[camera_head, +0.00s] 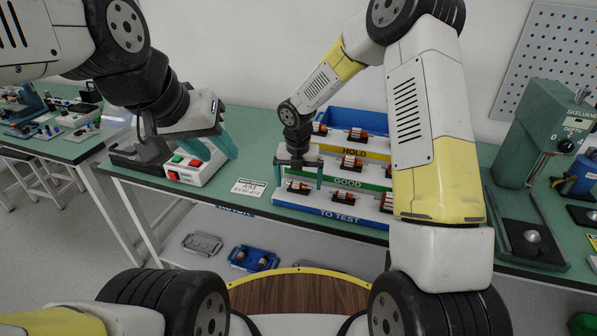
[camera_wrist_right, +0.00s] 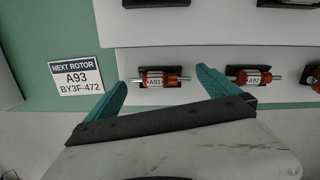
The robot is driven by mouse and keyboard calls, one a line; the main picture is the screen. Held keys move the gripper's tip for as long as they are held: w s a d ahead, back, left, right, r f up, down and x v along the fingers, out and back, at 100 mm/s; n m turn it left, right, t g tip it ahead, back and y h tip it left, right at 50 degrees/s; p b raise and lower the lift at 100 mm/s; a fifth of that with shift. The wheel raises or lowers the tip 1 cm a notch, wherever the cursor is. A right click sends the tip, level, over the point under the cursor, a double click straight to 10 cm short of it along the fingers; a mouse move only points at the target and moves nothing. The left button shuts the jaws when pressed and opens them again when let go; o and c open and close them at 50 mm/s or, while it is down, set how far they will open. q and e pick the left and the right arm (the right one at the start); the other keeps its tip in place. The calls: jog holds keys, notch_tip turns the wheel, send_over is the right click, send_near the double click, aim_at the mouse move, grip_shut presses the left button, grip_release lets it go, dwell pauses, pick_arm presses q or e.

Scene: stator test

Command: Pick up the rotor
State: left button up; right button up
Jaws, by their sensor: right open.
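The rotor labelled A93 (camera_head: 298,187) lies in a dark cradle on the front TO TEST step of the rack. In the right wrist view the A93 rotor (camera_wrist_right: 153,79) has copper windings, a white label and a shaft running left to right. My right gripper (camera_head: 298,181) is open above it, with its teal fingers apart near the two shaft ends. The right wrist view shows the same gripper (camera_wrist_right: 162,84) empty, not closed on the rotor. My left gripper (camera_head: 216,148) hangs open and empty over the bench, near the button box.
A card reading A93 BY3F-472 (camera_head: 248,188) lies left of the rack (camera_head: 345,214). Rotor A97 (camera_wrist_right: 248,77) is the right neighbour. More rotors stand on the GOOD and HOLD steps. A button box (camera_head: 197,170) is at left, a green press (camera_head: 528,150) at right.

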aim_at(298, 184)
jog(key=shift+f, duration=0.2)
jog(key=c, duration=1.3)
jog(key=shift+c, duration=0.2)
jog(key=shift+r, duration=0.1)
jog(key=shift+r, duration=0.5)
jog(key=r, duration=0.2)
jog(key=shift+s+a+r, duration=0.15)
jog(key=shift+s+r, duration=0.15)
jog(key=shift+s, duration=0.05)
jog(key=s+a, duration=0.2)
jog(key=s, duration=0.5)
jog(key=s+a+r, duration=0.1)
jog(key=s+a, duration=0.1)
jog(key=s, duration=0.5)
jog(key=shift+s+a+r, duration=0.15)
jog(key=shift+s+a, duration=0.1)
jog(key=shift+a, duration=0.1)
